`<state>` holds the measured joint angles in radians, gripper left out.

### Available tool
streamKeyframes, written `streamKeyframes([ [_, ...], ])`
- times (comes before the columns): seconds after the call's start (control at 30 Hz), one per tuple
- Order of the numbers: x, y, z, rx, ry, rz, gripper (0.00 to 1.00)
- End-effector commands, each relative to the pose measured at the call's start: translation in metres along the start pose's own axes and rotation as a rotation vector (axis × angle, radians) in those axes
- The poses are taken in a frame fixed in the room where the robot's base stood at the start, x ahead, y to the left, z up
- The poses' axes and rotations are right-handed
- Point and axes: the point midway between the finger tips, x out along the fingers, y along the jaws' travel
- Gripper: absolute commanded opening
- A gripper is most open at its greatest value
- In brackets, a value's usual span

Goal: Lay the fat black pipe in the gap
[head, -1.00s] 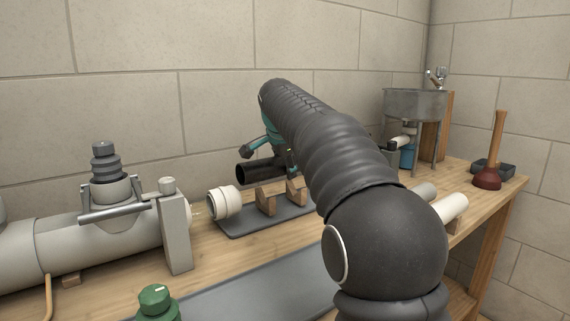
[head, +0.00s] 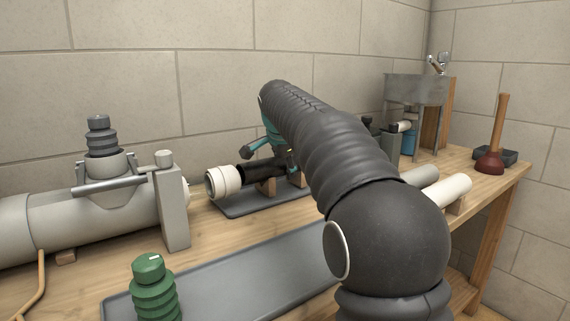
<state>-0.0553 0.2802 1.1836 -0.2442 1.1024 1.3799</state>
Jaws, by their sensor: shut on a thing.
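The fat black pipe (head: 256,170) is held in my teal gripper (head: 284,156), low over the wooden cradle blocks. Its left end is close to the open mouth of the white pipe socket (head: 224,182); I cannot tell if they touch. One cradle block (head: 266,187) shows under the pipe and another (head: 298,180) stands to its right. Whether the pipe rests on them is unclear. My arm hides the pipe's right end and the far side of the gap. My gripper is shut on the pipe, its fingertips partly hidden.
A grey valve post (head: 171,208) and large grey pipe (head: 85,219) stand at left. A grey tray (head: 250,275) and green bellows part (head: 154,285) are in front. White pipe (head: 447,190), plunger (head: 492,160) and metal sink (head: 417,89) are at right.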

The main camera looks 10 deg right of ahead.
Motion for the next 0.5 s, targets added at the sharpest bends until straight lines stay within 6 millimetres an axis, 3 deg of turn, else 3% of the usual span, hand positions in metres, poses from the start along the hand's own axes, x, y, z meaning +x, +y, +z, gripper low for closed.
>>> streamKeyframes([
  [0.37,0.0009,0.0006,0.0003,0.0,0.0,-0.001,0.16],
  [0.4,0.0009,0.0005,0.0004,0.0,0.0,-0.001,0.62],
  [0.5,0.0009,0.0006,0.0004,0.0,0.0,-0.001,0.84],
])
